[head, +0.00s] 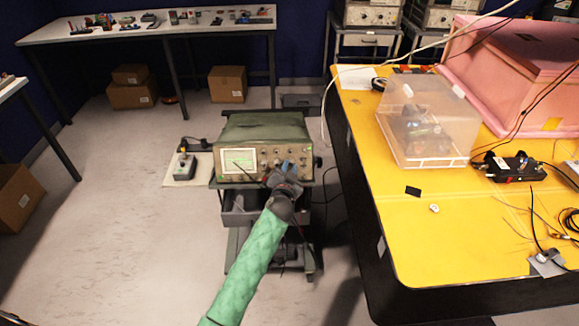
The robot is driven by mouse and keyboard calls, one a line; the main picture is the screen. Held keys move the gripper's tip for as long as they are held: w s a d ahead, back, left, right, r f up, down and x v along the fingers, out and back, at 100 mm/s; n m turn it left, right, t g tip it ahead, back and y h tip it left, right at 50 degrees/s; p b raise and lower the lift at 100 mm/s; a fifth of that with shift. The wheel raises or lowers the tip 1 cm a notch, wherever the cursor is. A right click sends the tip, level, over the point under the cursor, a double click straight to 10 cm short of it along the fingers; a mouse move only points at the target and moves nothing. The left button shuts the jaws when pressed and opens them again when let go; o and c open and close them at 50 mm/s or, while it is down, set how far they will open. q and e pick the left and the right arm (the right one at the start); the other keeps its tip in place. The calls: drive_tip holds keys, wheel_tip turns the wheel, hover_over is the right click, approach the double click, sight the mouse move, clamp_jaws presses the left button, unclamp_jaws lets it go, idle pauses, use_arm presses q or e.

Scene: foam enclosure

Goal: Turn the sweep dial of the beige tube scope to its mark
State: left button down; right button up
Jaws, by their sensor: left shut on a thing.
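The tube scope (264,130) stands on a dark cart in the middle of the head view. It has a green-grey top and a beige front panel with a lit screen (238,168) at the left and several knobs at the right. My left gripper (284,171) is at the lower right of this panel, its arm in a green sleeve coming up from below. It is shut on what appears to be the sweep dial, which the gripper hides. The dial's mark cannot be made out. My right gripper is not in view.
A small grey device (184,167) lies on a pale shelf left of the scope. The yellow table (440,235) at the right holds a clear box (425,120), a pink foam enclosure (515,65) and loose cables.

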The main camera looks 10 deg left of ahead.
use_arm(q)
drive_tip(key=shift+a, duration=0.1)
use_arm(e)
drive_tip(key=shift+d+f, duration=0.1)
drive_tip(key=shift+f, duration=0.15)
use_arm(q)
drive_tip(key=c, duration=1.6)
unclamp_jaws()
drive_tip(key=shift+w, duration=0.1)
drive_tip(key=shift+o, duration=0.2)
